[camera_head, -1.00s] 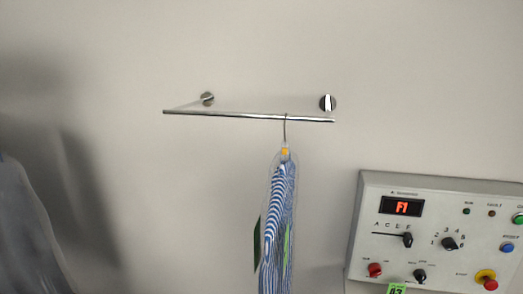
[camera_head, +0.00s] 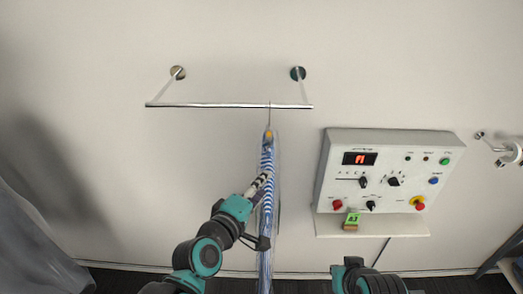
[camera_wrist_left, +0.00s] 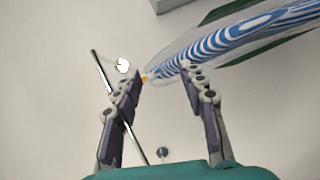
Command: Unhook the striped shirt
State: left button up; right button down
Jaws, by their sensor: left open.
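The blue-and-white striped shirt (camera_head: 267,160) hangs edge-on from the metal rail (camera_head: 200,105), near its right end, by a thin hanger hook (camera_head: 269,115). A clear cover appears around it, with a small orange piece at the hanger's neck. My left gripper (camera_head: 265,180) is at the upper part of the shirt, below the rail. In the left wrist view its fingers (camera_wrist_left: 162,72) are spread apart, with the shirt (camera_wrist_left: 240,35) running off to the upper right and the orange piece near the left fingertip. Whether the fingers touch the shirt is unclear. My right gripper is out of view.
A grey control panel (camera_head: 330,165) with knobs and buttons stands right of the shirt, above a small ledge (camera_head: 400,227). A wall fixture (camera_head: 505,152) is at the far right. Grey fabric (camera_head: 25,240) is at lower left. The wall left of the shirt is clear.

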aim_at(269, 134)
pick_arm(q)
jog(key=w+r+n+t+y, duration=0.1)
jog(key=w+n+y, duration=0.1)
jog(key=n, duration=0.6)
jog(key=w+d+r+n+t+y, duration=0.1)
jog(key=w+n+y, duration=0.1)
jog(key=n, duration=0.6)
jog(key=w+d+r+n+t+y, duration=0.1)
jog(key=w+n+t+y, duration=0.1)
jog(key=n, duration=0.6)
jog(key=shift+w+r+p, duration=0.35)
jog(key=shift+w, duration=0.3)
jog(key=shift+f+n+y, duration=0.2)
jog(key=shift+n+y, duration=0.1)
jog(key=shift+w, duration=0.45)
jog(key=shift+w+b, duration=1.25)
jog(key=shift+w, duration=4.9)
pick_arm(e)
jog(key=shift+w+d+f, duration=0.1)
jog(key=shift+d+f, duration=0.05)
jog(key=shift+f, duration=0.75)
pick_arm(q)
grip_shut()
